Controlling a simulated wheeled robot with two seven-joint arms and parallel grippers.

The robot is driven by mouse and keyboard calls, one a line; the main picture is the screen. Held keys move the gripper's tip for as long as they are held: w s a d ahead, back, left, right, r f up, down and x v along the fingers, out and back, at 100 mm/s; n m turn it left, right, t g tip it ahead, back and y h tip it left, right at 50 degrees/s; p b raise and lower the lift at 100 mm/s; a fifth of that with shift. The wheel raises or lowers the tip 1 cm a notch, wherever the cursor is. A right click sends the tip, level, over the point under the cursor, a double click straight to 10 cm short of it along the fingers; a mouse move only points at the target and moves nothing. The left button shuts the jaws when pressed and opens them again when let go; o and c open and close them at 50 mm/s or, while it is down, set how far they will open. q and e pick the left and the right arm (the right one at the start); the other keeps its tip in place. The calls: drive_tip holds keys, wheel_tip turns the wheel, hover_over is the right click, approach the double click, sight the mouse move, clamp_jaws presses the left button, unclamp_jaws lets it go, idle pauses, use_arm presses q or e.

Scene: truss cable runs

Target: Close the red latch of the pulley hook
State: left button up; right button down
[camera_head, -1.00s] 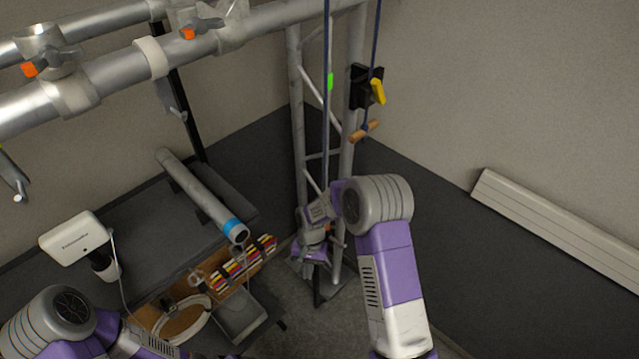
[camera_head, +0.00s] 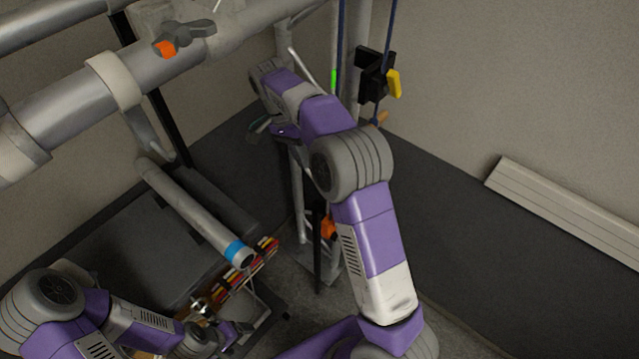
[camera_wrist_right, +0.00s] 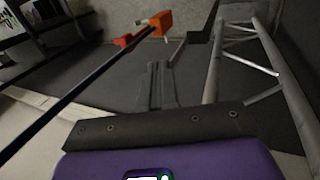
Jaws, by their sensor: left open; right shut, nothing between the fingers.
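An orange block (camera_wrist_right: 158,22), which looks like the pulley hook's body, shows at the top of the right wrist view, at the end of the dark rope. It appears small and orange low beside the truss tower (camera_head: 328,227). A small red piece (camera_wrist_right: 124,40) lies to its left in the wrist view; I cannot tell whether it is the latch or whether it is closed. My right gripper (camera_wrist_right: 160,66) is shut and empty, apart from the block. In the head view it is left of the tower (camera_head: 258,130). My left gripper (camera_head: 243,329) is open, low over the workbench, partly unclear.
The truss tower (camera_wrist_right: 213,70) stands right in the wrist view. A blue rope (camera_head: 386,40) runs past a black cleat with a yellow lever (camera_head: 394,84). A horizontal truss (camera_head: 75,97) crosses upper left. A tube with a blue band (camera_head: 236,249) lies above the bench.

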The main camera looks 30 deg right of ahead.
use_arm(q)
drive_tip(key=shift+s+r, duration=0.25)
use_arm(e)
drive_tip(key=s+d+f, duration=0.2)
drive_tip(key=s+f, duration=0.5)
drive_tip(key=f, duration=0.1)
drive_tip(key=shift+s+d+f, duration=0.25)
drive_tip(key=shift+d+f, duration=0.05)
drive_tip(key=shift+d, duration=0.1)
use_arm(q)
drive_tip(key=shift+f, duration=0.1)
